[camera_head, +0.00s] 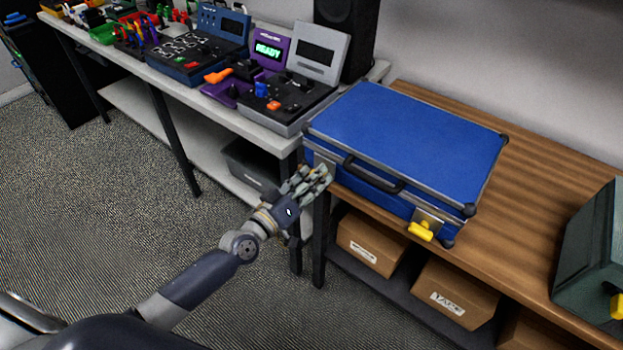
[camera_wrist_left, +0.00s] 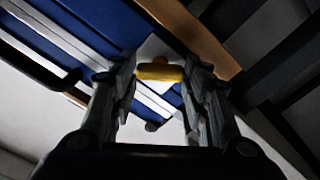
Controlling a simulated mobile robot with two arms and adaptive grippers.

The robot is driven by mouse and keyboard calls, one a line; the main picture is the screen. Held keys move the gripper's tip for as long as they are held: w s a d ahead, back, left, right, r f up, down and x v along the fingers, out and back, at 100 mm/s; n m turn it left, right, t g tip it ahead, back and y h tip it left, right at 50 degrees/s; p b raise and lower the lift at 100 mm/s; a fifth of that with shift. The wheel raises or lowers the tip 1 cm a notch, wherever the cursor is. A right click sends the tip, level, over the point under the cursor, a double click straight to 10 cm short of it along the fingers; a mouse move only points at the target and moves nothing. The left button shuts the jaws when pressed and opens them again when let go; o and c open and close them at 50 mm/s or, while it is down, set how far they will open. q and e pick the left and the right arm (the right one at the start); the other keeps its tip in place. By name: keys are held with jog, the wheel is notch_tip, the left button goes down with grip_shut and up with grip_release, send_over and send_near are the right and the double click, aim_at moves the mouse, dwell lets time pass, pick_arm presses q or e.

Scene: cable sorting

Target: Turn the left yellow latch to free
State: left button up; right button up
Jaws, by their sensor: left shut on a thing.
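A blue case (camera_head: 405,140) with metal edges lies closed on the wooden bench. Its right yellow latch (camera_head: 420,231) shows on the front face near the right corner. My left gripper (camera_head: 317,177) is at the left part of the front face and hides the left yellow latch in the head view. In the left wrist view, the left yellow latch (camera_wrist_left: 160,72) lies crosswise between the fingers of my left gripper, which is shut on it. The black carry handle (camera_head: 372,176) is right of the gripper. My right gripper is not in view.
The wooden bench (camera_head: 540,190) has bare room right of the case, up to a dark green case (camera_head: 597,255). A white table (camera_head: 140,65) with devices adjoins at left. Cardboard boxes (camera_head: 370,243) sit on the shelf below. A black speaker (camera_head: 346,35) stands behind.

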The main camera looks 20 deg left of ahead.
pick_arm(q)
jog(key=n+b, duration=0.1)
jog(key=n, duration=0.9)
jog(key=shift+n, duration=0.3)
jog(key=shift+a, duration=0.1)
dwell(0.3)
jog(key=o, duration=1.1)
jog(key=shift+c, duration=0.2)
jog(key=shift+f, duration=0.1)
jog(key=v, duration=1.2)
